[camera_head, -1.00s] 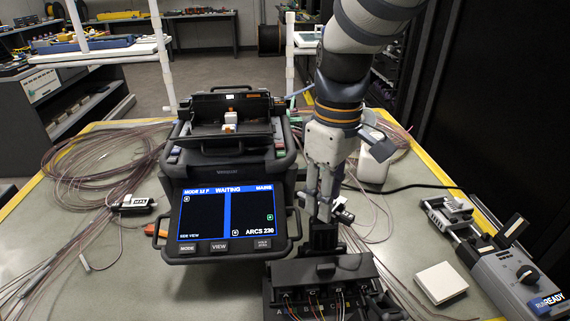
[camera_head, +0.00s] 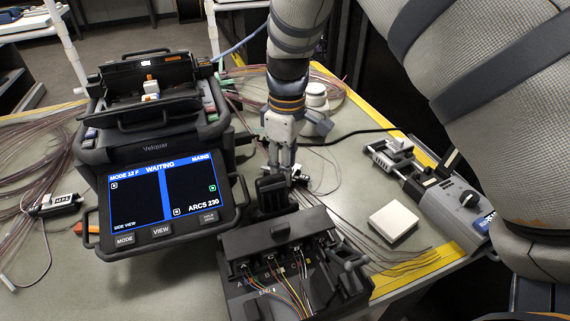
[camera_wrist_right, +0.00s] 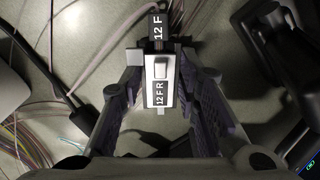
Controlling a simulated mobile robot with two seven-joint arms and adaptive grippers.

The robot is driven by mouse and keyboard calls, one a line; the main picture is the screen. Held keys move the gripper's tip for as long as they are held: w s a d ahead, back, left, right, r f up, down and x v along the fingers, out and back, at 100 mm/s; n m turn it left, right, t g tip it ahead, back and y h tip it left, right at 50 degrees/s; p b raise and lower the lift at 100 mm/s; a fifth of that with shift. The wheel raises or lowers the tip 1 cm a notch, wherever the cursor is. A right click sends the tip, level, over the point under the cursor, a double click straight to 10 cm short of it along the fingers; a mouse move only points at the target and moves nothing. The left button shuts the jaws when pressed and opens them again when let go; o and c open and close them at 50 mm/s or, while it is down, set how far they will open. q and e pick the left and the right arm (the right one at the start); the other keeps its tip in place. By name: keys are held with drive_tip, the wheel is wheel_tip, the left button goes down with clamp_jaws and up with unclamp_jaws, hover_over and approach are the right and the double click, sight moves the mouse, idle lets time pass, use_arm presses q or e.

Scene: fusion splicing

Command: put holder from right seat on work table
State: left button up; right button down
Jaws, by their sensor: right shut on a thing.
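My right gripper (camera_head: 283,172) points down over the work table (camera_head: 365,183), to the right of the splicer. In the right wrist view, my right gripper (camera_wrist_right: 166,95) is shut on the holder (camera_wrist_right: 160,88), a small pale block with a dark label reading "12 F R". A fibre tagged "12 F" runs from the holder's upper end. In the head view the holder is largely hidden by the fingers. I cannot tell whether it touches the table. The splicer (camera_head: 160,160) shows WAITING, with a white piece in its open top. My left gripper is not in view.
A black fibre rack (camera_head: 290,250) with coloured fibres stands in front of the gripper. A white square box (camera_head: 393,220) and a grey device (camera_head: 455,200) lie to the right. Loose fibres spread around the splicer. Bare table shows left of the white box.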

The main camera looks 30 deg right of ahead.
drive_tip(key=shift+f, duration=0.1)
drive_tip(key=c, duration=1.2)
unclamp_jaws()
wheel_tip(320, 180, up, 12)
drive_tip(key=shift+d+p, duration=0.15)
drive_tip(key=shift+p, duration=0.2)
